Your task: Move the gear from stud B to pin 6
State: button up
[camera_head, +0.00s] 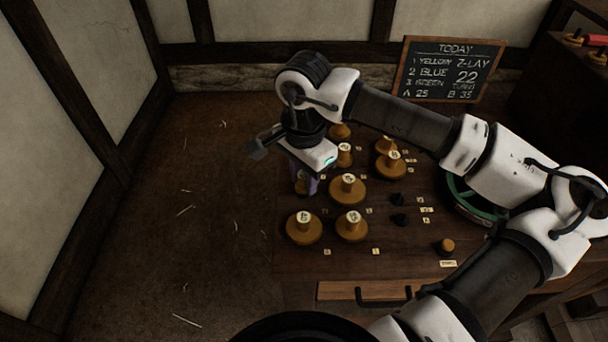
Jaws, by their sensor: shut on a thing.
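My gripper (306,187) points down at the left part of the work board and is shut on a wooden gear (300,186) with a pale-topped hub. My gripper partly hides this gear, and I cannot tell whether it is lifted or still seated. Other wooden gears stand on the board, such as one at the front left (304,229) and one in the middle (347,190). Two bare black posts (398,199) (399,219) stand right of them. The small labels are too small to read, so I cannot tell which is stud B or pin 6.
More gears (394,165) stand at the back, close to my gripper and forearm. A green ring (463,199) lies at the right, partly behind my arm. A small knobbed piece (446,246) stands front right. A chalkboard (448,68) leans at the back. The floor at left is clear.

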jog(key=shift+f+b, duration=0.45)
jog(key=shift+b, duration=0.35)
jog(key=o, duration=0.9)
jog(key=shift+o, duration=0.2)
jog(key=shift+r, duration=0.1)
jog(key=shift+r+p, duration=2.05)
jog(key=shift+r, duration=1.9)
jog(key=shift+s+f, duration=0.1)
